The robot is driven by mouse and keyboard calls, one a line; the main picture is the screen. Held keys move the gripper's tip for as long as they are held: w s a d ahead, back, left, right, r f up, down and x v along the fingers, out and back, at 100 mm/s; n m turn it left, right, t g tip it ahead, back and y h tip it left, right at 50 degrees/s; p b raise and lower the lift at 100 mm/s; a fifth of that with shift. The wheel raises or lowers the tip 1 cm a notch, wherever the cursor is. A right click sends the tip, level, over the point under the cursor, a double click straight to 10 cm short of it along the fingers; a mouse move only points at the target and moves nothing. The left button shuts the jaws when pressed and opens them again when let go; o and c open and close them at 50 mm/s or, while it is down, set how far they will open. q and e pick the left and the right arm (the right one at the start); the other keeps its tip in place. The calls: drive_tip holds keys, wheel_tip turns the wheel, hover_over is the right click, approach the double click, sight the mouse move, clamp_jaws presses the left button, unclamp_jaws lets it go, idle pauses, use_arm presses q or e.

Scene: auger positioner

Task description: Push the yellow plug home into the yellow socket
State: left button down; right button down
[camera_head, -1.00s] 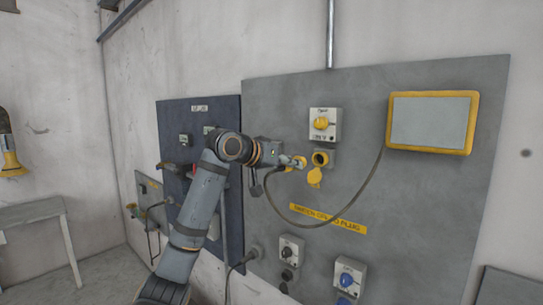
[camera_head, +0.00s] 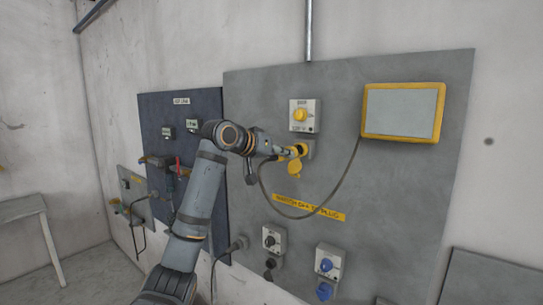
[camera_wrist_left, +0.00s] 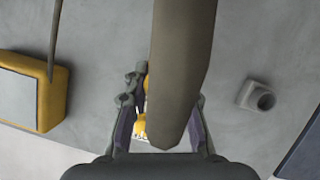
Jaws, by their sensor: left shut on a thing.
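My left gripper (camera_head: 284,152) is shut on the yellow plug (camera_head: 295,151), right at the yellow socket (camera_head: 307,147) on the grey panel. The plug's front end meets the socket mouth in the head view; how deep it sits I cannot tell. The socket's yellow flap (camera_head: 295,167) hangs open below. In the left wrist view my gripper's fingers (camera_wrist_left: 164,98) stand either side of a thick grey cable (camera_wrist_left: 182,70), which hides most of the plug and the socket mouth. My right gripper is not in view.
A switch box with a yellow knob (camera_head: 300,115) is just above the socket. A yellow-framed screen (camera_head: 402,111) is to the right. The plug's cable (camera_head: 340,190) loops below the socket. Black and blue switch boxes (camera_head: 330,263) sit lower down. A dark blue panel (camera_head: 155,120) stands left.

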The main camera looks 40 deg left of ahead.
use_arm(q)
drive_tip(key=shift+w, duration=1)
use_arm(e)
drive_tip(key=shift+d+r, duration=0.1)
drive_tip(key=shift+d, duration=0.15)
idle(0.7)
use_arm(q)
drive_tip(key=shift+w, duration=0.35)
drive_tip(key=shift+w, duration=0.3)
drive_tip(key=shift+w+r, duration=0.1)
drive_tip(key=shift+w, duration=0.85)
drive_tip(key=c, duration=1)
unclamp_jaws()
drive_tip(key=shift+w, duration=0.1)
drive_tip(key=shift+c, duration=0.2)
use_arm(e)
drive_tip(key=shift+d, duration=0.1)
